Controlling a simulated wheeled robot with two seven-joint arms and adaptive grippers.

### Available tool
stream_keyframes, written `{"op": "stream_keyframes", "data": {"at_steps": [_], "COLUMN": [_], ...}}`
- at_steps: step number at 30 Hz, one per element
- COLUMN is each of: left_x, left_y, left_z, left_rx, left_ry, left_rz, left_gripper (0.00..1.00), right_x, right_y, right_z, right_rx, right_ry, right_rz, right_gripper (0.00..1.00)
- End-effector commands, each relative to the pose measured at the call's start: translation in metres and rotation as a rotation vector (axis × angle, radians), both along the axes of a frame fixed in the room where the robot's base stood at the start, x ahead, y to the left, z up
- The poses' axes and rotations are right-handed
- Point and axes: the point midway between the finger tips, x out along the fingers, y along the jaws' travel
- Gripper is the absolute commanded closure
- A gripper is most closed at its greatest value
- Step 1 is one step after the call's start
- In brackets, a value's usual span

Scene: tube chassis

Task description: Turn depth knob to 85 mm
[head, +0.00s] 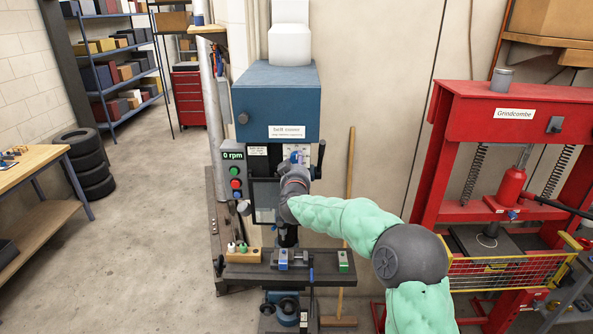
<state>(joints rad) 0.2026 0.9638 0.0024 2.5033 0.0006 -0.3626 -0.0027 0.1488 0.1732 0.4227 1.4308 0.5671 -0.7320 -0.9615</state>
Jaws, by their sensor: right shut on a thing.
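The drill press (262,98) with a blue head stands against the wall in the middle of the head view. My right arm, in a green sleeve, reaches up to its front from the lower right. My right gripper (296,163) is at the press front, just under the blue head, beside a small white scale plate (303,151). It is shut on what seems to be the depth knob, which the gripper and wrist mostly hide. The scale reading is too small to make out. My left gripper is not in view.
A dark lever handle (318,160) is close to the right of the gripper. A control box (235,180) showing 0 rpm is on the left. The press table (247,273) carries a vice below. A red press (480,110) stands at right.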

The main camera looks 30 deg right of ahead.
Motion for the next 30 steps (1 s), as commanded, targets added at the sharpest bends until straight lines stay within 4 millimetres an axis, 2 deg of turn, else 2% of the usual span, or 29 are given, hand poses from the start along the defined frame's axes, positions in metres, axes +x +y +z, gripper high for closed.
{"op": "stream_keyframes", "data": {"at_steps": [3,30], "left_x": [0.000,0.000], "left_y": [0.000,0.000], "left_z": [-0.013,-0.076], "left_rx": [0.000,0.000], "left_ry": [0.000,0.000], "left_rz": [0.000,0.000], "left_gripper": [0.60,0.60], "right_x": [0.000,-0.001], "right_y": [0.000,-0.001], "right_z": [-0.001,-0.001], "right_rx": [0.094,0.822], "right_ry": [-0.062,-0.509], "right_rz": [0.001,0.001], "right_gripper": [0.92,0.92]}}
